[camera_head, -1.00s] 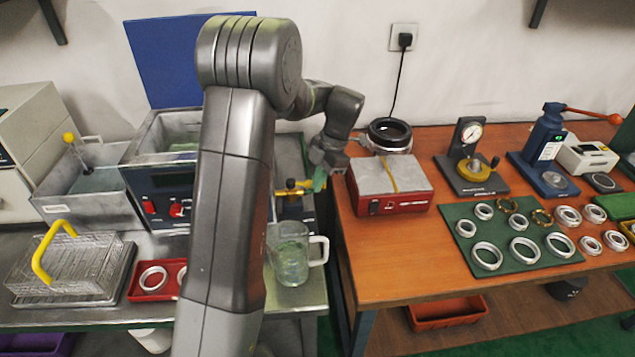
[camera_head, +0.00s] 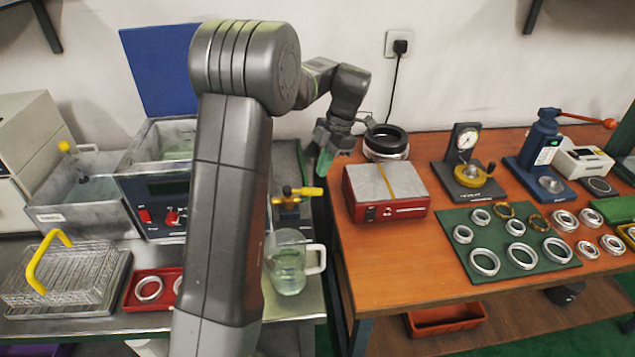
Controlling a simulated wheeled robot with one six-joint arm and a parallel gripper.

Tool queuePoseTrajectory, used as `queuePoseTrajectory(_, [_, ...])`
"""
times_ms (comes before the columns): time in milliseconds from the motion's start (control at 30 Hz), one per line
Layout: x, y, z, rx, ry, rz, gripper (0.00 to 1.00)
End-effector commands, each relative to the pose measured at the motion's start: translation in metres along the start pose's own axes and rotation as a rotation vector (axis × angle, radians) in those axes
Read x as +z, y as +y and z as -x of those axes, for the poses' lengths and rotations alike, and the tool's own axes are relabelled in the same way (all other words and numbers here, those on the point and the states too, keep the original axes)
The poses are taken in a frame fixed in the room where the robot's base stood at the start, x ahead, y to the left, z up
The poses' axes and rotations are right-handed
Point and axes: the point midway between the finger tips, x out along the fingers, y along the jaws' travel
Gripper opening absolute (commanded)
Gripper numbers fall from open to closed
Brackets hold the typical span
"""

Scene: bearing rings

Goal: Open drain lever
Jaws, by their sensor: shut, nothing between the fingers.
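The drain lever (camera_head: 308,191) is a yellow handle on a brass-coloured valve at the right side of the blue-fronted tank unit (camera_head: 150,205). It lies roughly level and points to the right. My gripper (camera_head: 325,163) is shut and empty, with its green-tinted fingers pointing down. It is above and slightly right of the lever's end, apart from it in the picture. A clear jug (camera_head: 290,270) with a greenish tint low inside stands below the valve. My arm hides the right part of the tank unit and part of the valve's left side.
A red box with a grey top (camera_head: 386,190) stands on the wooden bench, right of my gripper. A dark ring-topped device (camera_head: 386,140) is behind it. A wire basket with a yellow handle (camera_head: 62,272) and a red tray (camera_head: 150,290) are at left.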

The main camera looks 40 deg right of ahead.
Motion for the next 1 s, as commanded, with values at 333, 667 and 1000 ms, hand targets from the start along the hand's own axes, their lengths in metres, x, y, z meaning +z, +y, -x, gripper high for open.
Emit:
queuePoseTrajectory(333, [-0.001,-0.001,0.062,-0.004,0.005,-0.002,0.0])
queuePoseTrajectory(667, [-0.002,-0.002,0.071,-0.007,0.007,-0.002,0.0])
queuePoseTrajectory(1000, [-0.002,-0.002,0.07,-0.007,0.008,-0.002,0.0])
